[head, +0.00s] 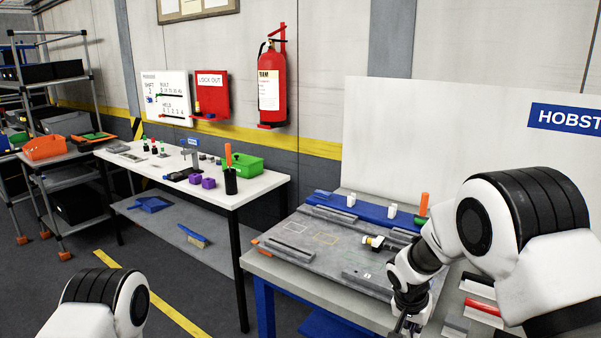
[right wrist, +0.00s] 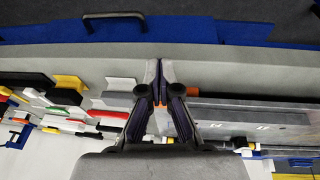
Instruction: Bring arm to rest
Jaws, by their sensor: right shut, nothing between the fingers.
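My right arm, white with black joints, reaches in from the right in the head view and bends down over the front edge of the workbench (head: 300,285). My right gripper (head: 403,326) is at the bottom of the head view, low by the bench's front edge. In the right wrist view the two fingers of my right gripper (right wrist: 160,68) meet at the tips, shut and empty. Of my left arm only a white and black link shows at the bottom left of the head view; its gripper is out of view.
The grey fixture plate (head: 305,235) lies on the bench near my right arm. A red-handled item (head: 483,307) lies right of the gripper. A white side table (head: 255,188) with green and purple bins stands left. Dark floor (head: 60,270) is open at lower left.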

